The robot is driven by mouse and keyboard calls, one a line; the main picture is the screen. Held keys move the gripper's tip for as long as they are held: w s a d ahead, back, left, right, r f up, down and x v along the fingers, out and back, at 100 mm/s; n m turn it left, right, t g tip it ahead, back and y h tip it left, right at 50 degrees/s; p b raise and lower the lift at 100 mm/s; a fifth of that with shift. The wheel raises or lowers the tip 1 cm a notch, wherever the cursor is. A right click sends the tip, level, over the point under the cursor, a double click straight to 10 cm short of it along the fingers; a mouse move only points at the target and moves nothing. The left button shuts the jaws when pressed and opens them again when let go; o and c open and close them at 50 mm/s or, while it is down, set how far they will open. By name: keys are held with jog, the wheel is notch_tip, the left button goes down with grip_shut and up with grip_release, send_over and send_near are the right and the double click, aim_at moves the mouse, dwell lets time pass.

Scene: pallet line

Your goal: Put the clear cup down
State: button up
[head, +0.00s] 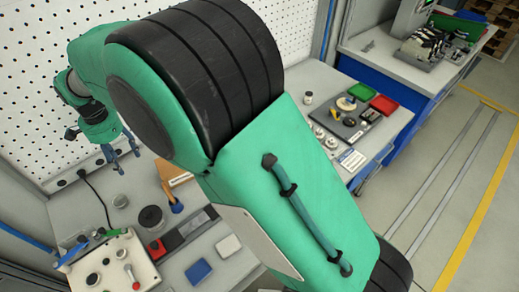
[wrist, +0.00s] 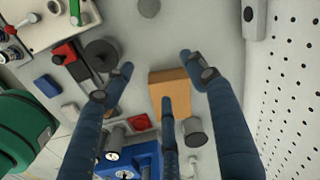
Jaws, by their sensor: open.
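My gripper (wrist: 160,73) is open, its three dark blue fingers spread and empty in the wrist view. It also shows in the head view (head: 122,155), raised over the bench near the pegboard. A tan wooden block (wrist: 180,85) lies below and between the fingers; part of it shows in the head view (head: 180,180). I cannot surely pick out the clear cup. A grey round piece (wrist: 148,8) stands alone on the bench, also in the head view (head: 120,201). A grey cylinder (wrist: 194,131) stands beside the block; my arm hides that spot in the head view.
A black disc (wrist: 102,54), a red block (wrist: 65,53) and a blue block (wrist: 47,86) lie on the bench. A blue device (wrist: 130,162) is close by. The pegboard wall (wrist: 295,85) limits one side. Bare bench lies around the grey round piece.

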jog(key=w+d+r+t, duration=0.1)
jog(key=w+d+r, duration=0.4)
jog(key=d, duration=0.5)
jog(key=w+d+r, duration=0.2)
jog(key=d+r, duration=0.6)
jog(key=d, duration=0.3)
jog(key=s+d+r+n+t, duration=0.1)
jog(key=d+r, duration=0.2)
jog(key=d, duration=0.7)
jog(key=s+d+r+n, duration=0.1)
jog(key=d+r, duration=0.3)
jog(key=d, duration=0.5)
jog(key=s+d+r+n+t, duration=0.1)
jog(key=s+d, duration=0.4)
jog(key=d, duration=0.4)
jog(key=s+d+r+t, duration=0.1)
jog(key=s+d, duration=0.3)
jog(key=d, duration=0.6)
jog(key=s+d+f+n+t, duration=0.1)
jog(key=s+d+f, duration=0.2)
jog(key=s+d, duration=0.6)
jog(key=shift+s+d+f+h, duration=0.25)
jog(key=shift+s+f+h, duration=0.1)
jog(key=shift+s, duration=0.65)
